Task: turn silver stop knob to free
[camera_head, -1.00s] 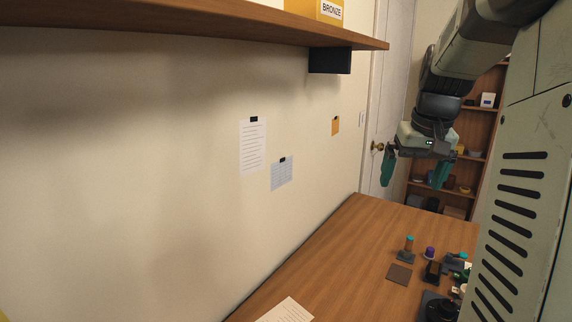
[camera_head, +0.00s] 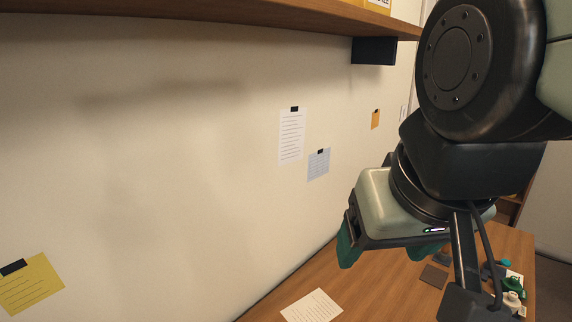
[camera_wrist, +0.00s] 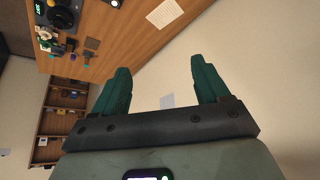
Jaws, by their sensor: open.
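I cannot make out a silver stop knob in either view. A black device with a green display (camera_wrist: 62,17) and a round knob-like part sits on the table at the upper left of the wrist view; its markings are too small to read. My gripper (camera_head: 386,260) hangs above the table, right of centre in the head view, with its green fingers apart. In the wrist view my gripper (camera_wrist: 160,64) is open and empty, well away from the device. My arm hides part of the table in the head view.
Small parts (camera_head: 512,290) crowd the right of the wooden table (camera_head: 375,285). A dark square pad (camera_head: 434,276) and a paper sheet (camera_head: 312,306) lie on it. A shelf (camera_head: 200,12) juts from the wall above. A bookcase (camera_wrist: 62,115) shows in the wrist view.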

